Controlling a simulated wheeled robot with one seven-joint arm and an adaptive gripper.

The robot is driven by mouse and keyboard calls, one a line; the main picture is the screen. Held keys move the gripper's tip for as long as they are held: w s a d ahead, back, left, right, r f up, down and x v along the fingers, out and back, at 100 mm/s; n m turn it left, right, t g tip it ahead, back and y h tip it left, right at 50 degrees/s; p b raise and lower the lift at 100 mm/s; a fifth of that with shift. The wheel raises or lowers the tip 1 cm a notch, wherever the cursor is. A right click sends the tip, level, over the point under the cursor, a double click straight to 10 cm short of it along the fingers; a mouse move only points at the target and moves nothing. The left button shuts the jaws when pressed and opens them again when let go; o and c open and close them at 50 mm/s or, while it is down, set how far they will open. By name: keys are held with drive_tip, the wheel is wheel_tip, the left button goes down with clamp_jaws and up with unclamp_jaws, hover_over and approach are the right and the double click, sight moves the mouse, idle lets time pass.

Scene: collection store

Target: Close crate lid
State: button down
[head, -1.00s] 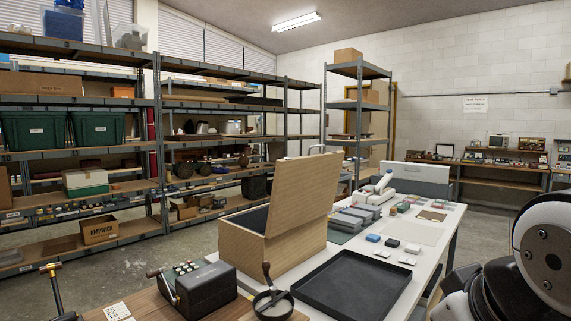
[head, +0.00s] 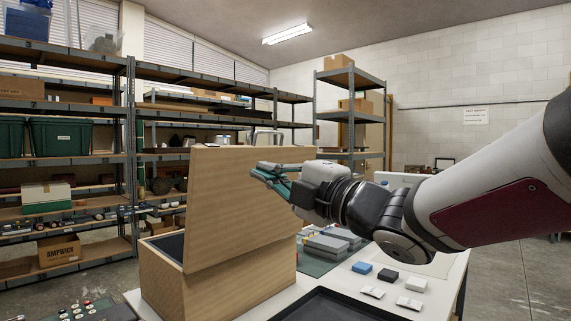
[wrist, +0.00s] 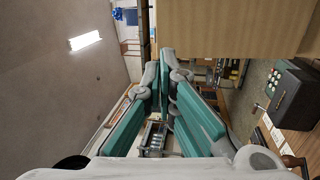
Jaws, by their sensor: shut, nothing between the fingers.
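The wooden crate (head: 230,285) stands on the white table with its dark inside partly showing at the left. Its lid (head: 225,200) is open and stands up, leaning back a little. My gripper (head: 262,172) is shut and empty, its teal fingers at the upper right part of the lid.
A black tray (head: 330,306) lies at the front of the table. Blue, black and white small boxes (head: 388,275) and grey cases (head: 325,244) lie to the right of the crate. Loaded shelves (head: 65,150) stand behind at the left.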

sight(213, 149)
drive_tip(key=shift+n+y, duration=0.3)
drive_tip(key=p+x, duration=0.1)
drive_tip(key=x, duration=1.3)
drive_tip(key=shift+a+f, duration=0.1)
drive_tip(key=shift+a, duration=0.05)
drive_tip(key=shift+p, duration=0.3)
